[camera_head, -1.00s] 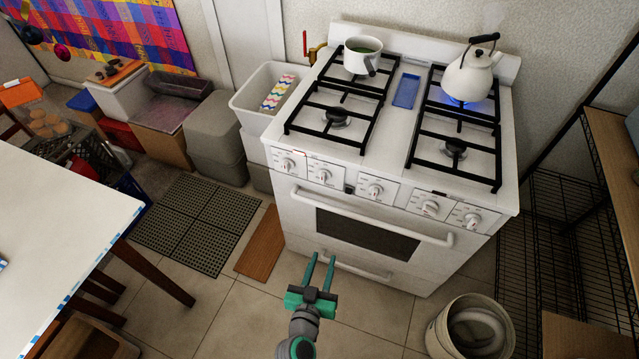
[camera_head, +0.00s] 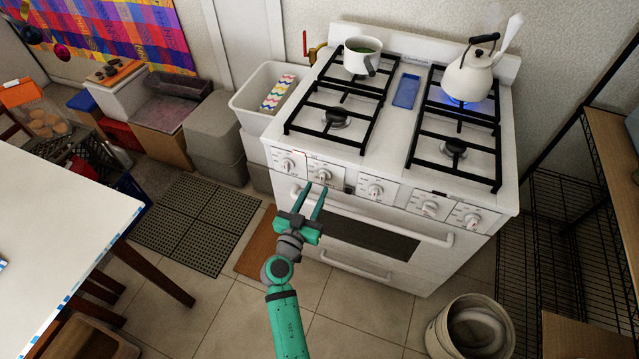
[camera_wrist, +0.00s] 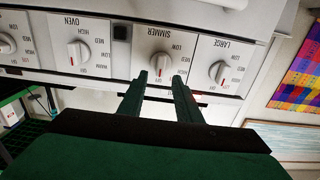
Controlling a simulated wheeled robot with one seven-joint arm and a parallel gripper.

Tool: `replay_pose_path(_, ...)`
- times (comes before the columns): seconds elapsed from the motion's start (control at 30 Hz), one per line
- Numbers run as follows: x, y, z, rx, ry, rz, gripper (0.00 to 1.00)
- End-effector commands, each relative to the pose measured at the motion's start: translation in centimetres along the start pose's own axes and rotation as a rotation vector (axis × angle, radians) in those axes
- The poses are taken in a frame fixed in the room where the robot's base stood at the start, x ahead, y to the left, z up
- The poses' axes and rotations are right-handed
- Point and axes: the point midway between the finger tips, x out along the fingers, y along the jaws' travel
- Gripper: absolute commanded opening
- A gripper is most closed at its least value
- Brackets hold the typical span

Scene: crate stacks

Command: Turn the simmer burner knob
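The simmer burner knob (camera_head: 324,175) is a white knob on the stove's front panel, second from the left. In the wrist view the simmer knob (camera_wrist: 160,64) sits under the word SIMMER, and its red line lies by the off mark. My gripper (camera_head: 315,185) is open and empty, just in front of and below this knob. In the wrist view the fingertips of my gripper (camera_wrist: 159,76) lie to either side of the knob's lower part; I cannot tell whether they touch it.
The large burner knob (camera_wrist: 221,72) and the oven knob (camera_wrist: 78,54) flank the simmer knob. The oven handle (camera_head: 372,218) runs below the panel. A kettle (camera_head: 470,76) stands over a blue flame, and a pot (camera_head: 362,56) stands at back left. A bin (camera_head: 440,335) stands at right.

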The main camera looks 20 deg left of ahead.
Motion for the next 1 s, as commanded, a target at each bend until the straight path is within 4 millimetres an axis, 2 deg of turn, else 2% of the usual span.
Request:
replay_pose_path(0.1,1.9,0.0,-0.1,0.002,0.001,0.001,0.31)
replay_pose_path(0.3,3.7,0.0,0.0,0.001,0.000,0.000,0.31)
replay_pose_path(0.67,4.2,0.0,0.0,0.000,-0.001,0.000,0.31)
replay_pose_path(0.8,4.1,0.0,0.0,0.000,-0.001,0.000,0.00)
replay_pose_path(1.0,4.1,0.0,0.0,-0.002,-0.001,-0.001,0.00)
